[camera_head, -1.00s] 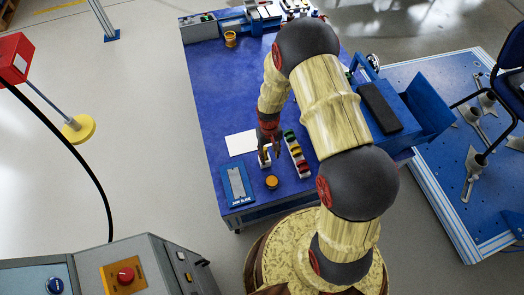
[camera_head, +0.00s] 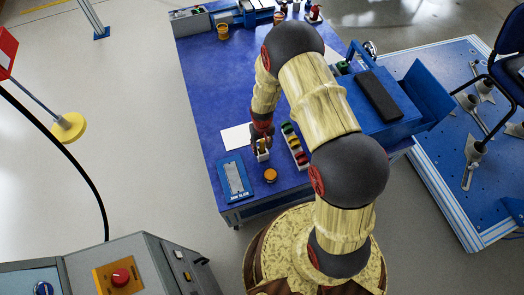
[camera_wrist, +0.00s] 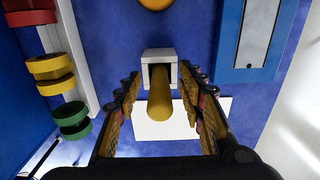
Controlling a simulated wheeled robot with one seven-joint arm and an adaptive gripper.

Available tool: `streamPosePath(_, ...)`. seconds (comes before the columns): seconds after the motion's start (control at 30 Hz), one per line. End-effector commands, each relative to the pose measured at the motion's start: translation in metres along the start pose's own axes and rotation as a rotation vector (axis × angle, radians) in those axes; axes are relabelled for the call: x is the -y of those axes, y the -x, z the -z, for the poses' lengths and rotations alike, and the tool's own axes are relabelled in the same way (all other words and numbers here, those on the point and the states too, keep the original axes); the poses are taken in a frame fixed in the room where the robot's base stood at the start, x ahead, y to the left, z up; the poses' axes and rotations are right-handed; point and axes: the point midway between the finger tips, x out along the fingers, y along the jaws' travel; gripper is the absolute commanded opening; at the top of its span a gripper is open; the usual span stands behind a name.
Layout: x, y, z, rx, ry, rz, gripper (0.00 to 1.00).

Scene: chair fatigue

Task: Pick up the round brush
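A yellow cylindrical handle, which looks like the round brush (camera_wrist: 160,107), stands in a small white holder (camera_wrist: 146,57) in the wrist view. Its lower end is hidden inside the holder. In the head view the white holder (camera_head: 263,156) is near the front of the blue table, partly covered by my gripper. My gripper (camera_wrist: 160,88) is open, with one finger on each side of the handle. A gap shows between the handle and both fingers. In the head view my gripper (camera_head: 262,143) is small and dark, right at the holder.
A rack with green, yellow and red round pieces (camera_head: 294,145) stands close right of the holder. A white sheet (camera_head: 236,138) and a blue framed plate (camera_head: 235,180) lie to the left. An orange round container (camera_head: 270,175) is in front. The table's middle (camera_head: 215,85) is clear.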

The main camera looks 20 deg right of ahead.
Motion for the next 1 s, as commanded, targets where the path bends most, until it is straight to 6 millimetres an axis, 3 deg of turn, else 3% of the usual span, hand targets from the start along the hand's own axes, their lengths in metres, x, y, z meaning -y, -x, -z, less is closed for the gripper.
streamPosePath(0.23,-0.0001,-0.0019,0.0008,-0.001,0.0,0.0,0.39)
streamPosePath(0.9,-0.0001,-0.0019,0.0006,-0.001,0.0,0.0,0.01)
streamPosePath(1.0,-0.0001,-0.0019,0.0006,-0.001,0.0,0.0,0.0)
